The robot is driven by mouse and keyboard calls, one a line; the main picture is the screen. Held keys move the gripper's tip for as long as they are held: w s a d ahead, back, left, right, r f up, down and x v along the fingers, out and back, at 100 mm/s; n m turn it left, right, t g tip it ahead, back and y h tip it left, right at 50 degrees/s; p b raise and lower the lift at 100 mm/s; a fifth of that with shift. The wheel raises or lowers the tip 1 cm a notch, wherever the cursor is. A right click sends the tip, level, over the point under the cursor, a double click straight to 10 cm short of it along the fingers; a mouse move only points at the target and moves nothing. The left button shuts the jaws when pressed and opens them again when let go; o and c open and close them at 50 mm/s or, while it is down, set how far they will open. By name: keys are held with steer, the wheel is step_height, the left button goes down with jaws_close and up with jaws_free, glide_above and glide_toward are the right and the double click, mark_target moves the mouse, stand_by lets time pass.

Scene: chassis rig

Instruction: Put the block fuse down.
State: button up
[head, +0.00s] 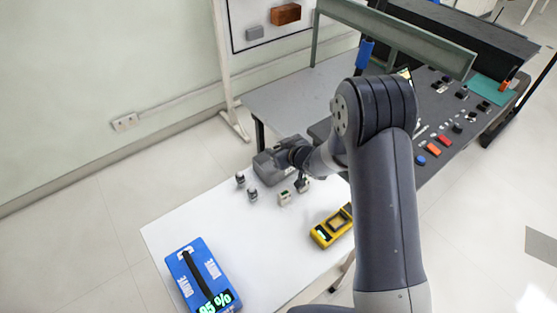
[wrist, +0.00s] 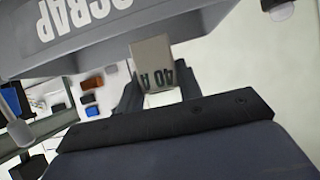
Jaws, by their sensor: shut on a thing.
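The block fuse (wrist: 152,52) is a beige block marked "40 A" in the wrist view. My gripper (wrist: 160,88) is shut on it, with one dark finger on each side. The grey scrap bin (wrist: 95,30), lettered "SCRAP", fills the top of the wrist view close behind the fuse. In the head view my gripper (head: 302,182) is low over the white table (head: 200,225), just right of the scrap bin (head: 268,172). Whether the fuse touches the table or the bin cannot be told.
Two small dark-and-grey cylinders (head: 246,188) stand left of the bin. A yellow meter (head: 330,226) lies to the right, and a blue battery unit (head: 202,277) lies at the front left. The table's middle is clear.

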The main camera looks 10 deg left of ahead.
steer(key=shift+f, duration=2.45)
steer(key=shift+f, duration=0.15)
steer(key=o, duration=1)
steer(key=shift+r+p, duration=0.25)
steer(key=shift+p, duration=0.05)
steer(key=p+v, duration=0.2)
steer(key=v, duration=1)
steer(key=shift+d+f, duration=0.1)
steer(key=shift+d, duration=0.05)
